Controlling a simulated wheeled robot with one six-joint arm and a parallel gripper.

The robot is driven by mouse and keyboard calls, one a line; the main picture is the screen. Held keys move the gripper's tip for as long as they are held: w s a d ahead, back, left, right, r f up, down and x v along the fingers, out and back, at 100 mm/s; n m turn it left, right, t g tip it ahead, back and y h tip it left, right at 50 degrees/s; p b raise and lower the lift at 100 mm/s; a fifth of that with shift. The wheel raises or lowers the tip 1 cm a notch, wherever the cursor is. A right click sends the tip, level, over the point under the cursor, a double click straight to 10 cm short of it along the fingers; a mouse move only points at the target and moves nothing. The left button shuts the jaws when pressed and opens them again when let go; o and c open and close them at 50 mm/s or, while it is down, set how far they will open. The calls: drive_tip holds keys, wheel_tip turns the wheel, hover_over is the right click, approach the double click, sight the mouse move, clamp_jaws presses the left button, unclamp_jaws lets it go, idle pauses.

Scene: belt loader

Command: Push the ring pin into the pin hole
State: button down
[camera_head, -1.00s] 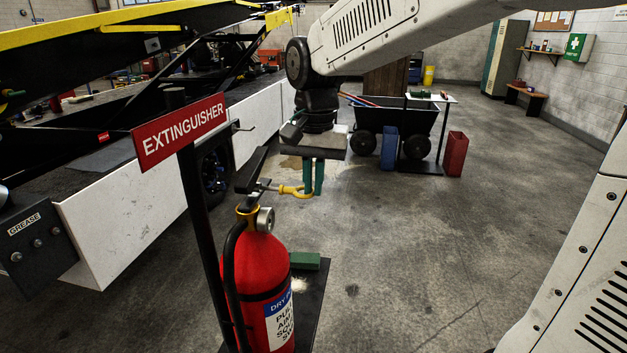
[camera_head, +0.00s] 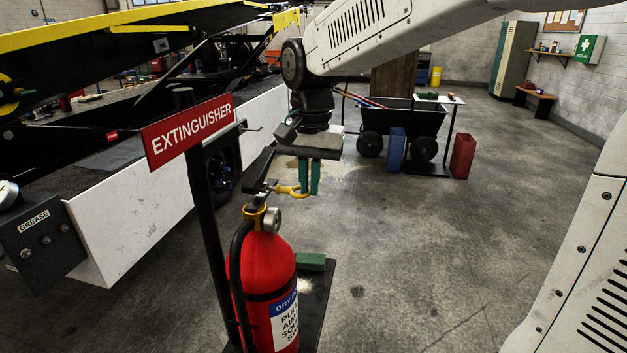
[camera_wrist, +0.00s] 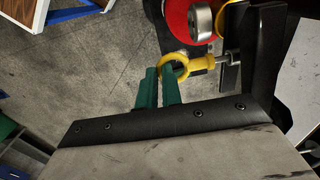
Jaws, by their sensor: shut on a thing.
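The ring pin (camera_head: 297,190) is a yellow ring with a yellow collar and a thin metal shank. My gripper (camera_head: 309,184) has green fingers shut on the outer side of the ring. In the wrist view the ring (camera_wrist: 184,66) sits at the fingertips of my gripper (camera_wrist: 160,75). Its metal shank points right to the black valve lever part (camera_wrist: 230,60), with bare shank showing between collar and valve. The pin hole itself is hidden. The red fire extinguisher (camera_head: 265,262) stands upright below, with a round gauge (camera_head: 273,219) beside its yellow neck.
The EXTINGUISHER sign (camera_head: 188,130) and its black post stand close left of the extinguisher. A green block (camera_head: 311,262) lies on the dark base plate. A black cart (camera_head: 400,118), blue bin (camera_head: 396,150) and red bin (camera_head: 462,155) are farther back. Floor at right is clear.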

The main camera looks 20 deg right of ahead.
drive_tip(key=shift+w+a, duration=0.6)
drive_tip(key=shift+a, duration=0.25)
drive_tip(key=c, duration=1.5)
unclamp_jaws()
wheel_tip(320, 180, up, 8)
drive_tip(key=shift+d+f, duration=0.1)
